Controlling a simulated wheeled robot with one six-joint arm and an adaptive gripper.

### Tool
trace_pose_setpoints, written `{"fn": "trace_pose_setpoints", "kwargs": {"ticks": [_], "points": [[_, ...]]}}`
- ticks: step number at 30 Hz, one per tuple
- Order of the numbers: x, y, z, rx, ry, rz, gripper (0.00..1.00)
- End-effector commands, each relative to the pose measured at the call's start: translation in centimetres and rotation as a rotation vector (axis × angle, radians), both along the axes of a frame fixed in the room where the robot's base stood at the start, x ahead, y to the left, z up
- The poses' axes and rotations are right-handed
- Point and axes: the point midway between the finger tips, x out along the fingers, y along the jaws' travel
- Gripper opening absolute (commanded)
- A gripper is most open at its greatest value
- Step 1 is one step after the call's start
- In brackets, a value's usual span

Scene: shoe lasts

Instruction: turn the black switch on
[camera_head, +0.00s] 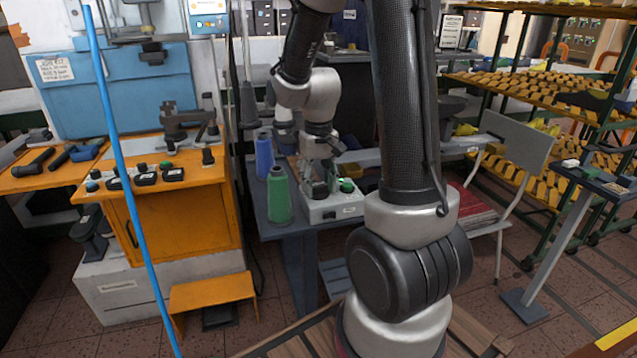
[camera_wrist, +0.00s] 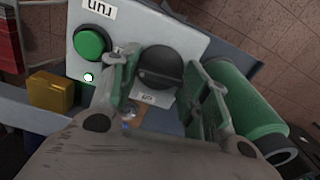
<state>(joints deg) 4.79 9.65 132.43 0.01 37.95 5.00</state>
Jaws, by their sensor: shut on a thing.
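A white control box (camera_head: 336,206) stands on a dark blue-grey table, and it also shows in the wrist view (camera_wrist: 196,47). The black switch (camera_wrist: 160,67) is a round knob on its top face, beside a green push button (camera_wrist: 91,43). My gripper (camera_wrist: 163,85) points down at the box, with one finger on each side of the black switch, shut on it. In the head view my gripper (camera_head: 320,184) is over the left part of the box and mostly hides the switch. The exact angle of the knob is hard to tell.
A green thread spool (camera_head: 279,195) stands just left of the box, close to my gripper, with a blue spool (camera_head: 264,155) behind it. An orange bench (camera_head: 175,200) with black controls is at left. A yellow block (camera_wrist: 50,91) lies near the box.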

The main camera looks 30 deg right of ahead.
Motion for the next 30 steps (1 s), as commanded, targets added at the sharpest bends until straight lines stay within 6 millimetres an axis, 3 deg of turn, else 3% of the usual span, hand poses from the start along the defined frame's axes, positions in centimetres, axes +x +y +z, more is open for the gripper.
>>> {"fn": "trace_pose_setpoints", "kwargs": {"ticks": [9, 24, 25, 28, 30], "points": [[0.11, -0.03, 0.08, -0.001, -0.003, -0.107, 0.22], [0.13, -0.03, 0.09, -0.001, -0.004, -0.125, 0.22], [0.13, -0.03, 0.09, -0.001, -0.004, -0.125, 0.48], [0.11, -0.02, 0.07, -0.001, -0.003, -0.125, 0.66], [0.09, -0.03, 0.06, -0.001, -0.003, -0.125, 0.68]]}}
